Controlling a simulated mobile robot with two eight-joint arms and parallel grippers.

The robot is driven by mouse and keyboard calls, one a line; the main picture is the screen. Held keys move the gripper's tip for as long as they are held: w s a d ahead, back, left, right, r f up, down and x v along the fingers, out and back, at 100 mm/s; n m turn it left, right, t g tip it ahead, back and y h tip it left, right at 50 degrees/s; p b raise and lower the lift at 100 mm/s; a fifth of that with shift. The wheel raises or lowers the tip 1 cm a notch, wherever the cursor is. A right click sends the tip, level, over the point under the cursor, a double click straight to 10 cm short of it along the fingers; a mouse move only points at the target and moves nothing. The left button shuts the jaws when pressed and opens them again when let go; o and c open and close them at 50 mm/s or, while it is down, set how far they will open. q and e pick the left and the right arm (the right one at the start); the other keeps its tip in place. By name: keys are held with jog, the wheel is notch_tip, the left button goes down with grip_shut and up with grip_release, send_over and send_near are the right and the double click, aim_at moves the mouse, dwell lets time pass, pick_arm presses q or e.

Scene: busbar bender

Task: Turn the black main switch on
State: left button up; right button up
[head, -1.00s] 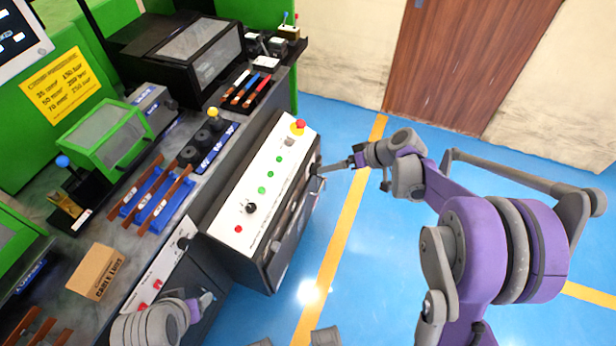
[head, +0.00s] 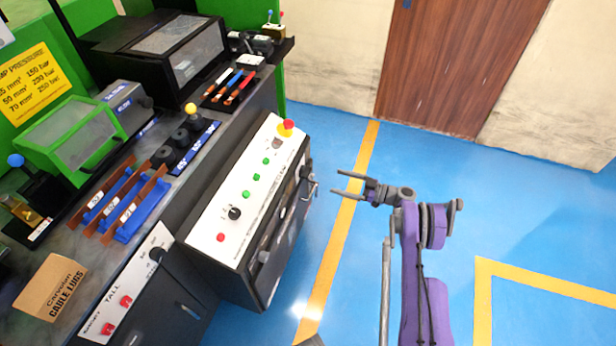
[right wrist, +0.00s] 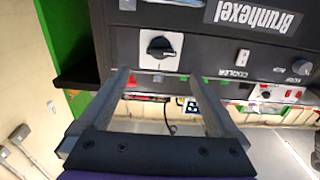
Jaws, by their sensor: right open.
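In the right wrist view, a black rotary switch (right wrist: 160,47) sits on a square white plate on a dark front panel. I take it for the main switch; its on and off marks are too small to read. My right gripper (right wrist: 158,78) is open and empty, with its fingers pointing toward the panel and the switch roughly between them in the picture. In the head view, my right gripper (head: 337,182) is out in front of the cabinet's (head: 275,225) front face, apart from it. The switch is hard to make out there. My left gripper is not in view.
The cabinet's white top panel (head: 250,180) carries a red emergency button (head: 286,126), green buttons and another black knob (head: 234,213). A white rocker switch (right wrist: 243,57) sits beside the rotary switch. The blue floor (head: 350,270) around my right arm is clear.

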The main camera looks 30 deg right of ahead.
aim_at(305, 173)
jog(key=b+x, duration=0.1)
jog(key=x, duration=0.9)
jog(key=shift+w+a, duration=0.1)
jog(key=shift+a, duration=0.1)
jog(key=shift+r, duration=0.1)
jog(key=shift+c, duration=0.3)
jog(key=c, duration=1.3)
